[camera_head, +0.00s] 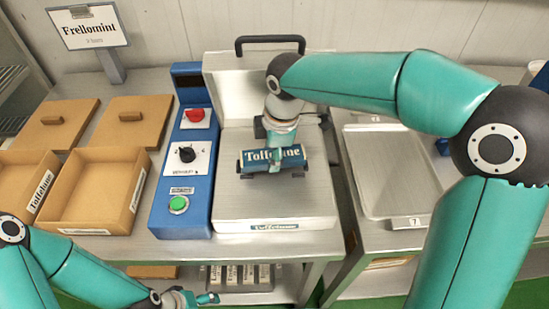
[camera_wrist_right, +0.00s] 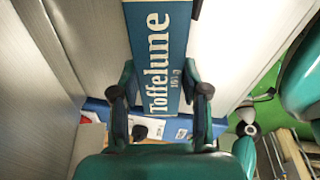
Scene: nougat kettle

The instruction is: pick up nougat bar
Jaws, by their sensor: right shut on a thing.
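The nougat bar (camera_head: 291,155) is a blue block with a white "Toffelune" label and pale lower letters. It lies crosswise over the metal plate (camera_head: 275,205) of the machine. My right gripper (camera_head: 270,160) comes from above and is shut on the bar, near its middle. In the right wrist view the bar (camera_wrist_right: 160,45) sits between the two fingers of my right gripper (camera_wrist_right: 162,92). I cannot tell whether the bar touches the plate. My left gripper (camera_head: 197,298) is at the bottom edge, far from the bar; its jaw opening is unclear.
A blue control panel (camera_head: 187,150) with red and green buttons and a black knob stands left of the plate. Open cardboard boxes (camera_head: 95,190) and lids (camera_head: 125,120) lie further left. A metal tray (camera_head: 385,175) is on the right. The machine's raised lid (camera_head: 232,75) stands behind.

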